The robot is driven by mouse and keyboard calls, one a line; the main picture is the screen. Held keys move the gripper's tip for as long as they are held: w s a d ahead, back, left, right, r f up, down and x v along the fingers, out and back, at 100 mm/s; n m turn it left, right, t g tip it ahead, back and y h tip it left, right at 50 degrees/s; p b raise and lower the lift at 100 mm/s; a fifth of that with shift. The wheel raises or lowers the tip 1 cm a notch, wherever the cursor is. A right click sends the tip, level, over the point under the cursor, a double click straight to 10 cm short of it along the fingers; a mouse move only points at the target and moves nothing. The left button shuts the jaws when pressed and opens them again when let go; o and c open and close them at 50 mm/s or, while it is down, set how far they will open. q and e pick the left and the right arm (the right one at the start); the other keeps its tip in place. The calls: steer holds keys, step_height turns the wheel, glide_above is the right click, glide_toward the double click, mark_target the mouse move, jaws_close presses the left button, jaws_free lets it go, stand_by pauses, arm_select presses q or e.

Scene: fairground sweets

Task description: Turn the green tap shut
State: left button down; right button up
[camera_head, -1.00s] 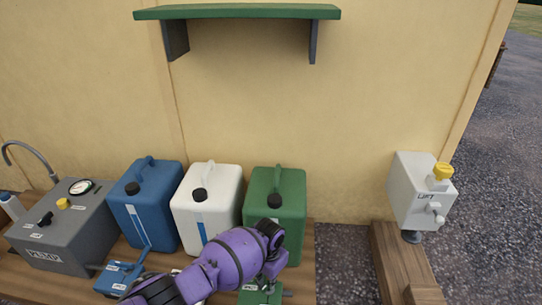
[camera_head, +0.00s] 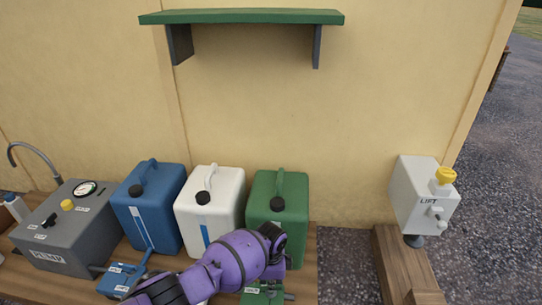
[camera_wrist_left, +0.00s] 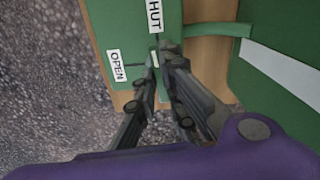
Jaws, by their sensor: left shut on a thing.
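The green tap (camera_wrist_left: 118,22) is a green block with a label OPEN on its left and a label ending in HUT at the top in the left wrist view. In the head view the tap (camera_head: 254,299) sits low at the bench front, partly hidden by my arm. My left gripper (camera_wrist_left: 158,58) is shut on the tap's small handle, with a pale strip showing between the dark fingertips. The strip points roughly toward the HUT label; the handle's exact angle is mostly hidden by the fingers. My right gripper is not in view.
Blue (camera_head: 165,217), white (camera_head: 228,182) and green (camera_head: 291,187) canisters stand behind my left arm. A blue tap (camera_head: 118,280) and a grey pump box (camera_head: 60,232) are to the left. A lift box (camera_head: 408,190) stands at right, beyond a gravel gap.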

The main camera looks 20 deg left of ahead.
arm_select(q)
steer(key=shift+s+m, duration=0.1)
steer(key=shift+m, duration=0.5)
steer(key=c, duration=1.8)
jaws_free()
steer(key=shift+c, duration=0.2)
steer(key=shift+r, duration=0.15)
steer(key=shift+r, duration=0.25)
step_height(320, 180, up, 11)
steer(key=shift+r, duration=0.15)
